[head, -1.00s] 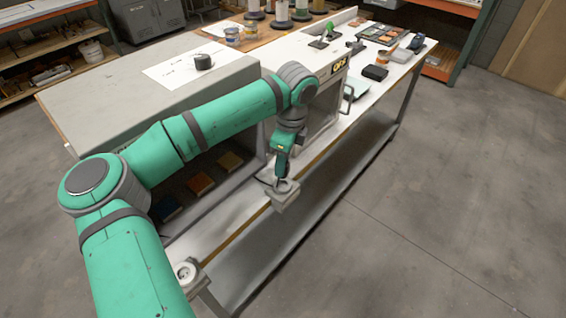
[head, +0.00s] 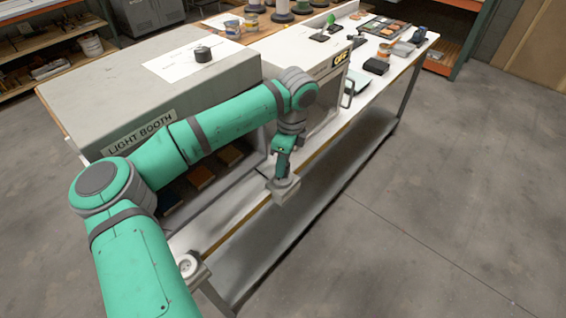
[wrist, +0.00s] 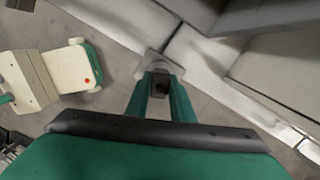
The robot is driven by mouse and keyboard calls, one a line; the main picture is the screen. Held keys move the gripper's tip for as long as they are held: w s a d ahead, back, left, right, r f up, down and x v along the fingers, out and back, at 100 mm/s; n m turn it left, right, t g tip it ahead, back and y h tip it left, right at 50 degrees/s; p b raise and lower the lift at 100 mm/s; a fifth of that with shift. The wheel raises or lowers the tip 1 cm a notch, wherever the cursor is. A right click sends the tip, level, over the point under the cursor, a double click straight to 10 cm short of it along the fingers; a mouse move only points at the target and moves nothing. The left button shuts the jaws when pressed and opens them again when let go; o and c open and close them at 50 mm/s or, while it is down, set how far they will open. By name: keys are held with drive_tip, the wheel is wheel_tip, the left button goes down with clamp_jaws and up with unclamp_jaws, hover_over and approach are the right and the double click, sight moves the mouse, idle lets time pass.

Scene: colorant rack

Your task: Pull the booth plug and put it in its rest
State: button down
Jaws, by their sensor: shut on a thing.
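My gripper (head: 281,174) is at the table's front edge, pointing down at a small grey block (head: 288,191) that I take to be the plug's rest. In the wrist view my gripper (wrist: 160,92) has its fingers closed on a small dark thing, likely the booth plug (wrist: 160,83). The pale block shows just beyond the fingertips in the wrist view (wrist: 153,60). The fingers hide most of the plug, and I cannot tell whether it is seated in the block. A round-faced socket (head: 188,264) is at the table's near left corner, with nothing visible in it.
The grey light booth (head: 75,92) stands behind my arm, with several coloured panels inside. A white machine (head: 325,85) with a handle stands to its right. The floor in front is clear.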

drive_tip(key=shift+f, duration=1.2)
drive_tip(key=c, duration=1.5)
unclamp_jaws()
drive_tip(key=shift+o, duration=0.2)
drive_tip(key=r, duration=0.7)
drive_tip(key=d+r, duration=0.1)
drive_tip(key=r, duration=0.2)
drive_tip(key=shift+s+d+r, duration=0.1)
drive_tip(key=shift+s+r, duration=0.1)
drive_tip(key=shift+r, duration=0.2)
